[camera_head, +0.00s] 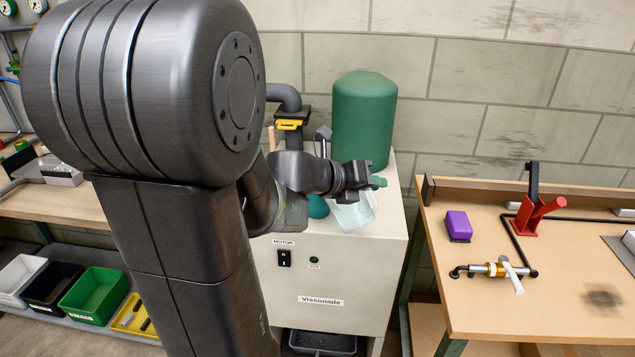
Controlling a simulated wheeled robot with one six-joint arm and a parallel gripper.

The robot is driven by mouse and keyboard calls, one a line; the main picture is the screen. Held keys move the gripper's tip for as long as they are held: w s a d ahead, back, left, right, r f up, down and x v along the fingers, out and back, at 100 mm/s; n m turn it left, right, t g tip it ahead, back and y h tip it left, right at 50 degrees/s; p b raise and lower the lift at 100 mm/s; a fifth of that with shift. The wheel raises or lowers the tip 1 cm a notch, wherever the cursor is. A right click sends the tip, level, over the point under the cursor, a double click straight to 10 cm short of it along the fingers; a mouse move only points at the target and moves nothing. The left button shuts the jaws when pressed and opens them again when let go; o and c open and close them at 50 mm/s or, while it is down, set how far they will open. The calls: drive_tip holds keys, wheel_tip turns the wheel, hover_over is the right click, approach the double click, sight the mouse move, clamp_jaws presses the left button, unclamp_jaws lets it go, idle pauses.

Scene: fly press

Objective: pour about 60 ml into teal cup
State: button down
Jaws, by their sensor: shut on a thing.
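My gripper (368,182) is shut on a clear, pale jug (352,214) above the white machine cabinet. The jug looks tilted, and its upper part is hidden behind the gripper. A small teal thing, likely the teal cup (318,208), shows just left of the jug, partly covered by my arm. I cannot tell whether the jug touches it, or whether liquid is flowing. The liquid level cannot be made out.
The white cabinet (330,270) carries a large green cylinder (363,120) close behind my gripper. A wooden bench (550,285) at right holds a purple block (458,226), a red clamp-like tool (532,213) and a valve (495,269). Bins (95,295) stand lower left.

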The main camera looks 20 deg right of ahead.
sight(363, 195)
drive_tip(key=shift+w+r+p, duration=0.3)
drive_tip(key=shift+r+p, duration=0.25)
drive_tip(key=shift+p, duration=0.2)
drive_tip(key=shift+w+a+n, duration=0.1)
drive_tip(key=shift+w+n, duration=0.15)
drive_tip(key=shift+n, duration=0.05)
drive_tip(key=shift+w+r+g, duration=0.1)
drive_tip(key=shift+w+g, duration=0.1)
drive_tip(key=shift+g, duration=0.1)
drive_tip(key=shift+w+a+r+n+g+p, duration=0.15)
drive_tip(key=shift+w+r+n+g+p, duration=0.3)
drive_tip(key=shift+p, duration=0.75)
idle(0.9)
